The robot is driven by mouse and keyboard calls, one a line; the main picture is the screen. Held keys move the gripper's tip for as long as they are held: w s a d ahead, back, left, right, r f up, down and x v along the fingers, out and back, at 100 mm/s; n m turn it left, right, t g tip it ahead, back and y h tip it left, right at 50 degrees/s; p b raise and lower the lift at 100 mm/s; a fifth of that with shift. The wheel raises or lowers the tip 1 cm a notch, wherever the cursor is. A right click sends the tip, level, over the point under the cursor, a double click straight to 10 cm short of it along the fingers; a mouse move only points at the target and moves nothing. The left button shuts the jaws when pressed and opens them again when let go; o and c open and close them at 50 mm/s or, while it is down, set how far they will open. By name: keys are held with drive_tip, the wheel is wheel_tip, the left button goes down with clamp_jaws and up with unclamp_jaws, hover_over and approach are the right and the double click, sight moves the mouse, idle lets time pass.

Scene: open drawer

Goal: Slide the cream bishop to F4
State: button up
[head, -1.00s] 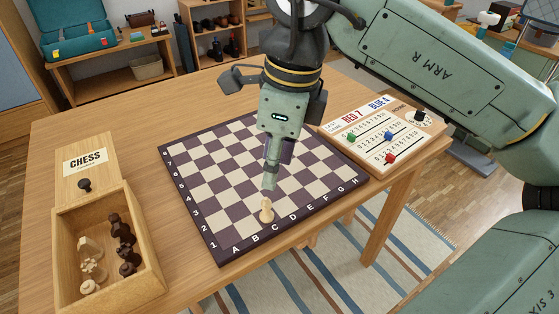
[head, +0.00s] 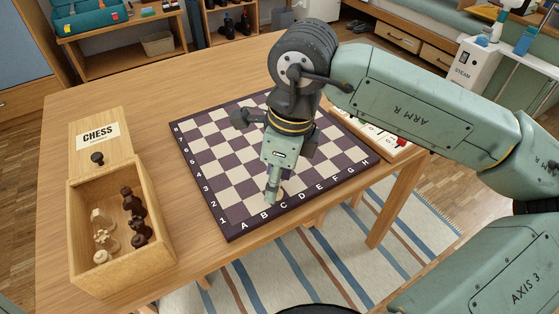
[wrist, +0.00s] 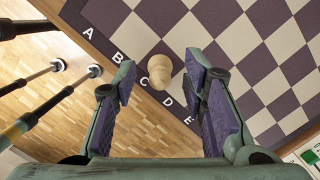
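The chessboard (head: 205,178) lies on the table, with letters along its near edge and numbers on its left. My gripper (head: 272,199) is low over the near edge, around the C file. The wrist view shows it open (wrist: 163,80), pointing down with purple pads apart. The cream bishop (wrist: 160,72) stands on the board near the letters C and D, between the fingertips, with a gap to each pad. In the head view the bishop is mostly hidden by my gripper. My arm also covers part of the board's middle and far side, so F4 is not clearly seen.
A wooden CHESS box (head: 165,235) with several dark and cream pieces stands left of the board, its lid (head: 85,150) behind it. No other pieces show on the board.

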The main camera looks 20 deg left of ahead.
drive_tip(key=shift+f, duration=0.35)
clamp_jaws()
idle(0.4)
